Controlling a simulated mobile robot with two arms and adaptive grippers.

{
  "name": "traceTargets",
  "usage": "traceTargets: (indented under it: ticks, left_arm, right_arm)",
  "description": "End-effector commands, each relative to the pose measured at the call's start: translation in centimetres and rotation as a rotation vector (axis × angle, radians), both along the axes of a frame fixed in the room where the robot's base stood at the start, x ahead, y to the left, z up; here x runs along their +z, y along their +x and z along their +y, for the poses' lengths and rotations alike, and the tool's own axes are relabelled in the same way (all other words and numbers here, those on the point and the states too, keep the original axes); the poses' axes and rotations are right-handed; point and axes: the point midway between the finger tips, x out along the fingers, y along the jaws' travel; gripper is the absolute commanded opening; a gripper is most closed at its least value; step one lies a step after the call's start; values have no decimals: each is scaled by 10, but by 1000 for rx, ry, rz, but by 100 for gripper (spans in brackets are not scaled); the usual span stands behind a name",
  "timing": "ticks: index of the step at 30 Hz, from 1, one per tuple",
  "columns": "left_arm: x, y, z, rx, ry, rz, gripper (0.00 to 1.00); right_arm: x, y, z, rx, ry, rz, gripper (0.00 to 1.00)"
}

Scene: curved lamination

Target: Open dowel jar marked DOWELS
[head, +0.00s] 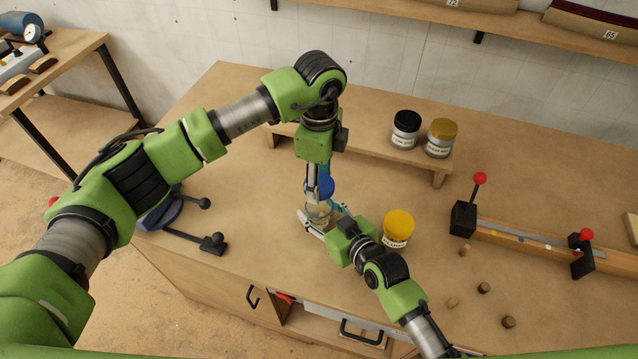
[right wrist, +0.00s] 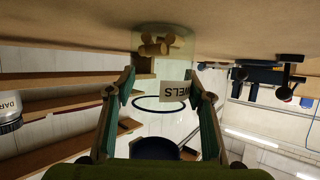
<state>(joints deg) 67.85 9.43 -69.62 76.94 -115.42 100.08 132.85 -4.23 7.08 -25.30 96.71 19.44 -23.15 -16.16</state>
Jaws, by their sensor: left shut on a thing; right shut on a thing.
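The clear dowel jar (head: 319,212) stands upright on the bench, with several wooden dowels (right wrist: 155,46) inside. Part of its label (right wrist: 175,91) reads "WELS", upside down in the right wrist view. My right gripper (right wrist: 160,92) is shut around the jar's sides; it also shows in the head view (head: 325,220). The blue lid (head: 320,187) is apart from the jar, a little above its open rim (right wrist: 160,103); it shows dark in the right wrist view (right wrist: 155,148). My left gripper (head: 318,182) points down from above, shut on the lid. Its fingertips are partly hidden.
A yellow-lidded jar (head: 398,228) stands close to the right of my right gripper. Black-lidded (head: 405,130) and gold-lidded (head: 440,138) jars stand on the low riser (head: 375,140) behind. A clamp fixture (head: 525,238) and loose plugs (head: 484,288) lie right. Bench left of the jar is mostly clear.

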Motion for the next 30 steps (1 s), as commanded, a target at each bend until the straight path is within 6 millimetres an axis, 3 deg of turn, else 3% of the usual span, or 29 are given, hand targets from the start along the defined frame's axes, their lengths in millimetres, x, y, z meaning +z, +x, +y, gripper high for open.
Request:
traceTargets:
  ticks: [2, 3, 5, 19, 30]
  left_arm:
    - [0, 0, 0, 1, 0, 0, 20]
    - [0, 0, 0, 1, 0, 0, 20]
    - [0, 0, 0, 1, 0, 0, 20]
    - [-1, 0, 0, 1, 0, 0, 20]
    - [-1, 0, 0, 1, 0, 0, 20]
  right_arm:
    - [-2, -1, -1, 0, -3, 3, 0]
    - [-2, -1, -1, 0, -3, 3, 51]
    - [-2, -1, -1, 0, -3, 3, 66]
    - [2, -7, -5, 0, -1, 2, 68]
    - [29, -65, -41, 1, -4, 3, 68]
